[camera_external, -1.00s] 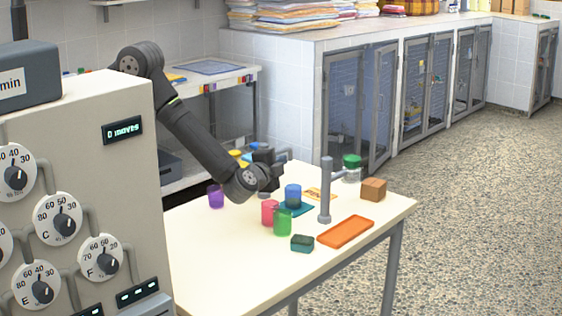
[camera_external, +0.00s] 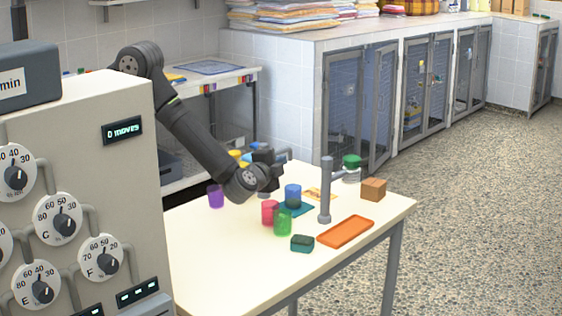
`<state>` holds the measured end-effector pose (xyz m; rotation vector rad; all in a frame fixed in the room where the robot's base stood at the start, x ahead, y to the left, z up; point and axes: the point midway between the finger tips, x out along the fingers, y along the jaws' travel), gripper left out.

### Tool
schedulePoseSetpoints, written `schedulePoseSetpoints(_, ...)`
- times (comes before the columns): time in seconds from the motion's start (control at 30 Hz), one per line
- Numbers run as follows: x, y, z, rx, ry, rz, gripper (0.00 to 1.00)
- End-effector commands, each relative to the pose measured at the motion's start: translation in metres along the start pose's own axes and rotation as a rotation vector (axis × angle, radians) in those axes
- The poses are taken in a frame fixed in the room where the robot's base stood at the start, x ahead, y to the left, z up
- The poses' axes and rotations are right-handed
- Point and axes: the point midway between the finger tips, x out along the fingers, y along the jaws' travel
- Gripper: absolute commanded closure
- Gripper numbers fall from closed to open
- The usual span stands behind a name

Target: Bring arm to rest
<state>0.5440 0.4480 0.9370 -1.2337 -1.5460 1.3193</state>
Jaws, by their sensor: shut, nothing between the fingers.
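My dark arm reaches in from the left, over the cream table (camera_external: 215,265). My gripper (camera_external: 272,172) is at its end, above the far side of the table, behind and left of the blue cup. It is shut and holds nothing; its fingertips are small and partly hidden by the wrist.
A dial panel (camera_external: 110,190) fills the left foreground. The table's front left is bare.

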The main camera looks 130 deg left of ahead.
Motion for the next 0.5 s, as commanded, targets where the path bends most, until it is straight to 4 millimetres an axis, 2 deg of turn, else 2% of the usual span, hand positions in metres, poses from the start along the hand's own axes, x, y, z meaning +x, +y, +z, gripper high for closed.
schedulePoseSetpoints(0.03, 0.012, 0.000, 0.001, 0.000, -0.004, -0.002, 1.00)
schedulePoseSetpoints(0.3, 0.063, 0.000, 0.006, 0.001, -0.004, -0.001, 1.00)
schedulePoseSetpoints(0.5, 0.072, 0.000, 0.027, 0.002, -0.005, 0.000, 1.00)
